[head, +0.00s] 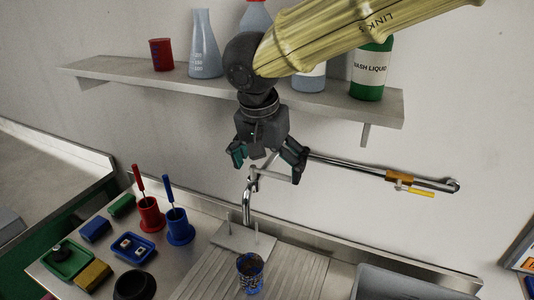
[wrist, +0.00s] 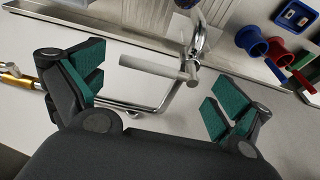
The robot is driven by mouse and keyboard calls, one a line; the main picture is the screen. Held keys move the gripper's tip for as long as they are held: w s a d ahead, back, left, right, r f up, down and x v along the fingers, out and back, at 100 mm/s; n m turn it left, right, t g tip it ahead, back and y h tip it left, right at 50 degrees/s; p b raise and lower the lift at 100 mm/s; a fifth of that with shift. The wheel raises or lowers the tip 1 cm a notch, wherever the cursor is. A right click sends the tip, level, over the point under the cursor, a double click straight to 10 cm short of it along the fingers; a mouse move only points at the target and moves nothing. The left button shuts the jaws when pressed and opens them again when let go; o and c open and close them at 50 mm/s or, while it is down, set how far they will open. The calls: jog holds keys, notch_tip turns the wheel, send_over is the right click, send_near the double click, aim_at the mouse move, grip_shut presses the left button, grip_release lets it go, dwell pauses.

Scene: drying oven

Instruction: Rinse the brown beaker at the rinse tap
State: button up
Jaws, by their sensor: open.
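No plainly brown beaker shows. A small blue beaker (head: 250,285) with dark brown matter in its top stands upright on the ribbed drainboard, at the bottom of the head view. The chrome rinse tap (head: 247,205) rises behind it, its pipe running right along the wall to a brass fitting with a yellow handle (head: 421,193). My gripper (head: 268,165) is open and empty, above and behind the beaker, near the upper tap. In the wrist view the tap's grey lever (wrist: 155,68) appears between the green-padded fingers (wrist: 158,90); I cannot tell if they touch it.
A wall shelf (head: 130,72) holds a red beaker (head: 161,54), a flask (head: 204,45) and bottles, close to my arm. Red (head: 150,214) and blue (head: 180,228) brush holders, trays and a dark bowl (head: 134,286) stand left. A grey basin (head: 385,283) lies right.

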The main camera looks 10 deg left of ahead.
jog(key=shift+s, duration=0.15)
jog(key=shift+c, duration=0.2)
jog(key=c, duration=1)
jog(key=shift+s+d, duration=0.1)
jog(key=shift+d, duration=0.1)
jog(key=c, duration=0.8)
jog(key=shift+a, duration=0.1)
jog(key=shift+c, duration=1)
jog(key=shift+f, duration=0.2)
jog(key=shift+c, duration=0.7)
